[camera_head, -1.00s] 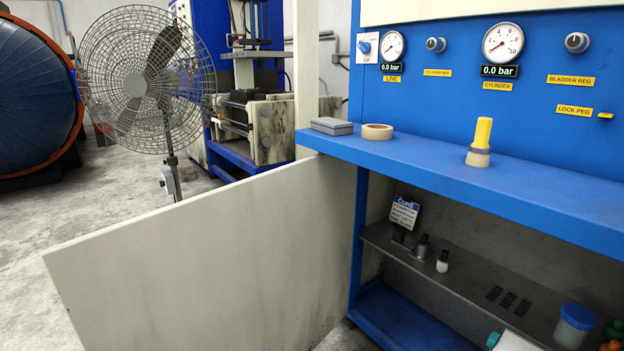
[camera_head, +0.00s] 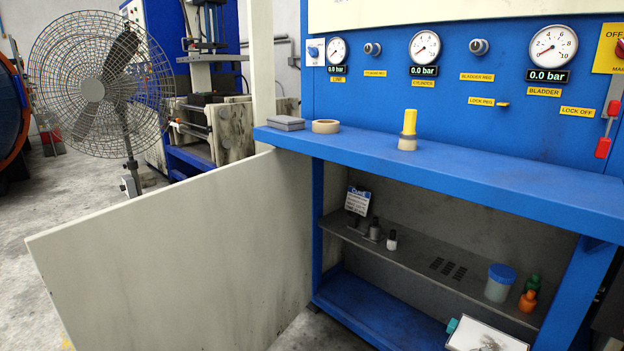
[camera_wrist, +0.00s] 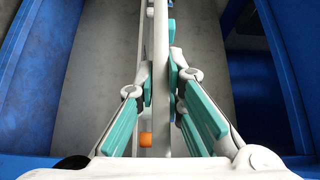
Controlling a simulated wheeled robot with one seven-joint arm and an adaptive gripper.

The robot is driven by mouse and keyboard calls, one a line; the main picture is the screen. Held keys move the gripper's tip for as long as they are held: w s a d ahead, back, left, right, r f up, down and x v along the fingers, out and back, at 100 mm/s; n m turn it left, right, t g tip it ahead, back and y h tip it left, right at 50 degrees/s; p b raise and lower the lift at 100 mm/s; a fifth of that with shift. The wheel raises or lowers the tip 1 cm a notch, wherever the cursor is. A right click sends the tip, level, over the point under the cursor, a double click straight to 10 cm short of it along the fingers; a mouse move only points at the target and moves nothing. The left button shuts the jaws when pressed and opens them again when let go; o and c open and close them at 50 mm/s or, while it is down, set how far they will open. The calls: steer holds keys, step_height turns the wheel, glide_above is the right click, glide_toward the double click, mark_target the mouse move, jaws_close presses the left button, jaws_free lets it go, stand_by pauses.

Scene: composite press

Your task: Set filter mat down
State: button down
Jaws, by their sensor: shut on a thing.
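My gripper (camera_wrist: 162,84) shows in the wrist view, its two jaws with teal pads closed from left and right on a thin white panel seen edge-on, which I take to be the filter mat (camera_wrist: 161,50). Whether the mat touches anything below is hidden.
A blue bench (camera_head: 450,178) holds a grey block (camera_head: 286,123), a tape roll (camera_head: 325,126) and a yellow-topped piece (camera_head: 409,130). A grey shelf (camera_head: 400,258) below carries a sign, small bottles, a blue-lidded jar (camera_head: 499,284) and two small bottles. A pale panel (camera_head: 170,250) stands left.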

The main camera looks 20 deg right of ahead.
steer(key=shift+w+a+r+n+g+y, duration=1.25)
steer(key=shift+w+a+r+n+y, duration=1.7)
steer(key=shift+a, duration=3.35)
steer(key=shift+w+a+r+n+g+y, duration=1.2)
steer(key=shift+w+a+r+n+y, duration=1.75)
steer(key=shift+a, duration=3.4)
steer(key=shift+w+a+r+n+g+y, duration=1.35)
steer(key=shift+a+r+y, duration=1.05)
steer(key=shift+a+y, duration=2.7)
steer(key=w+r+m+t+h+p, duration=0.2)
steer(key=r+m+t+h+p, duration=0.2)
steer(key=r+h+p, duration=0.4)
steer(key=w+a+r+m+t+h+p, duration=0.1)
steer(key=w+r+m+t+h+p, duration=0.2)
steer(key=r+m+h+p, duration=0.4)
step_height(320, 180, up, 6)
steer(key=t+h+p, duration=0.1)
steer(key=h+p, duration=0.1)
steer(key=p, duration=0.9)
steer(key=shift+w+a+r, duration=0.15)
steer(key=shift+r, duration=0.05)
